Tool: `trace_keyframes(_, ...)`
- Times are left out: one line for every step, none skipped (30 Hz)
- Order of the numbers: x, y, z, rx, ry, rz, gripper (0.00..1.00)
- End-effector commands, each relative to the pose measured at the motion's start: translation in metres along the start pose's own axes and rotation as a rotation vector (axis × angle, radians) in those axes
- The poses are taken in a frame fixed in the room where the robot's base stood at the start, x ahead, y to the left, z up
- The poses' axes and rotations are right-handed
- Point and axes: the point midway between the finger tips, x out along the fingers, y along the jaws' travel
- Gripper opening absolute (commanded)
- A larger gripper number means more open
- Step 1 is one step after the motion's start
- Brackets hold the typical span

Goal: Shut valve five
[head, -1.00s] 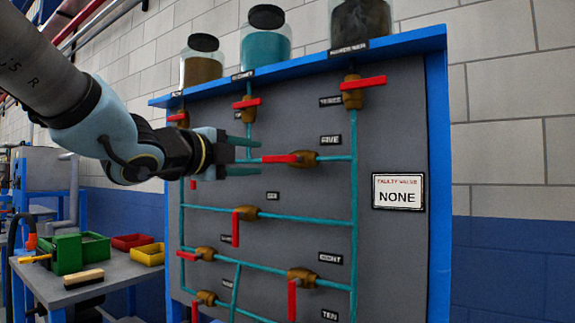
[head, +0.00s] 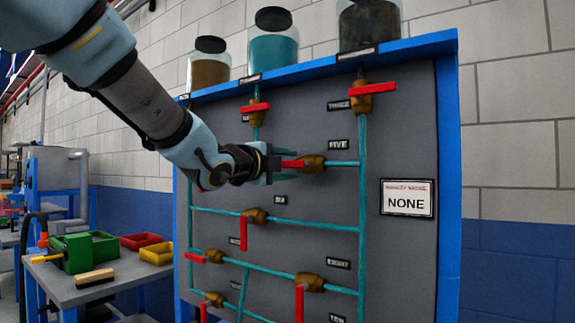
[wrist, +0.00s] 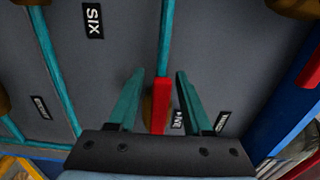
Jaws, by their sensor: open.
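Valve five has a brass body (head: 312,163) and a red handle (head: 292,163) lying along its horizontal teal pipe, with the FIVE label (head: 336,142) just above. My gripper (head: 284,164) is open at the left end of the handle, one finger above it and one below in the head view. In the wrist view the red handle (wrist: 161,106) stands between the two teal fingers of my gripper (wrist: 156,85), nearer the right finger. A gap shows on the left. I cannot tell whether the right finger touches it.
Other red-handled valves surround it: one above right (head: 372,88), one upper left (head: 255,107) and one below (head: 244,232). Jars (head: 273,46) stand on the blue top ledge (head: 300,68). A sign reading NONE (head: 407,198) is at right. A bench (head: 85,285) with bins is at left.

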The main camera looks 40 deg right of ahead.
Motion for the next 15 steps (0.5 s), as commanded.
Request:
trace_keyframes(-0.0001, 0.0001, 0.0000, 0.000, 0.000, 0.000, 0.50)
trace_keyframes(-0.0002, 0.0000, 0.0001, 0.000, 0.000, 0.000, 0.48)
trace_keyframes(-0.0002, 0.0001, 0.0001, 0.000, 0.000, 0.000, 0.43)
trace_keyframes(-0.0002, 0.0000, 0.0001, 0.000, 0.000, 0.000, 0.40)
trace_keyframes(-0.0003, 0.0000, 0.0001, 0.000, 0.000, 0.000, 0.36)
trace_keyframes(-0.0003, 0.0000, 0.0002, 0.000, 0.000, 0.000, 0.32)
trace_keyframes(-0.0003, 0.0000, 0.0002, 0.000, 0.000, 0.000, 0.29)
trace_keyframes(-0.0003, 0.0000, 0.0002, 0.000, 0.000, 0.000, 0.25)
trace_keyframes(-0.0003, 0.0000, 0.0002, 0.000, 0.000, 0.000, 0.21)
trace_keyframes(-0.0004, 0.0001, 0.0002, 0.000, 0.000, 0.000, 0.17)
trace_keyframes(-0.0004, 0.0000, 0.0002, 0.000, 0.000, 0.000, 0.14)
trace_keyframes(-0.0004, 0.0001, 0.0002, 0.000, 0.000, 0.000, 0.10)
trace_keyframes(-0.0004, 0.0001, 0.0002, 0.000, 0.000, 0.000, 0.06)
trace_keyframes(-0.0004, 0.0001, 0.0002, 0.000, 0.000, 0.000, 0.03)
trace_keyframes(-0.0004, 0.0001, 0.0002, 0.000, 0.000, 0.000, 0.00)
